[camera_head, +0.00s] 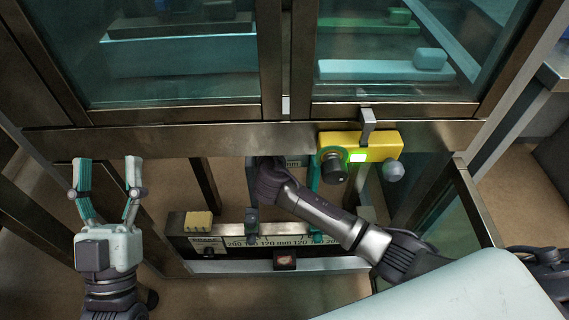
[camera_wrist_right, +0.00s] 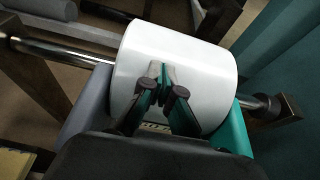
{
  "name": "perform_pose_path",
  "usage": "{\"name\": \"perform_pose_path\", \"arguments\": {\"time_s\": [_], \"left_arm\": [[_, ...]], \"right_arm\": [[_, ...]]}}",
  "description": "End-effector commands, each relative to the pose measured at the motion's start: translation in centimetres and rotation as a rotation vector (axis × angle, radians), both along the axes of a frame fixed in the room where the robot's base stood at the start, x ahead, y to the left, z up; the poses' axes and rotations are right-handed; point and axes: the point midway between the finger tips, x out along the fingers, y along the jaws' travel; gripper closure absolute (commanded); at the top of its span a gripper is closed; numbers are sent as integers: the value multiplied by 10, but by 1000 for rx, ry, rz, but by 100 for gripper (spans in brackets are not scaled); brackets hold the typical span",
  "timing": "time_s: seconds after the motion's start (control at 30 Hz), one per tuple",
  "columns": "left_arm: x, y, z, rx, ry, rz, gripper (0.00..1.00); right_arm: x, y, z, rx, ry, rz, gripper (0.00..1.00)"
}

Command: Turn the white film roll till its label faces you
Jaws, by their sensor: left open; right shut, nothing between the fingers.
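The white film roll (camera_wrist_right: 190,55) fills the middle of the right wrist view, on a metal shaft (camera_wrist_right: 70,50) that runs through it. The side of it that shows is plain white, with no label in sight. My right gripper (camera_wrist_right: 163,75) is shut and empty, its fingertips in front of the roll's face; I cannot tell whether they touch it. In the head view my right arm and the frame beam hide the roll. My left gripper (camera_head: 108,163) is open and empty at the left in the head view, well away from the roll.
A metal beam (camera_head: 230,138) crosses below glass panels. A yellow box (camera_head: 374,145) with a lit green display and dark knob hangs on it at right. A scale bar (camera_head: 265,240) with millimetre numbers lies lower, bearing a small yellow block (camera_head: 198,221).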

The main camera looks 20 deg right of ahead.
Motion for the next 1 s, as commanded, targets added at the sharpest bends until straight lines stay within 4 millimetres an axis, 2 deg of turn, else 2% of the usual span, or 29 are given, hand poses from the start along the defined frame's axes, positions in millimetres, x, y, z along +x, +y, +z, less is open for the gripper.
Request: {"name": "perform_pose_path", "arguments": {"time_s": [1.0], "left_arm": [[27,1,-54,101,359,21,36]], "right_arm": [[-6,3,13,1,-5,3,100]]}}
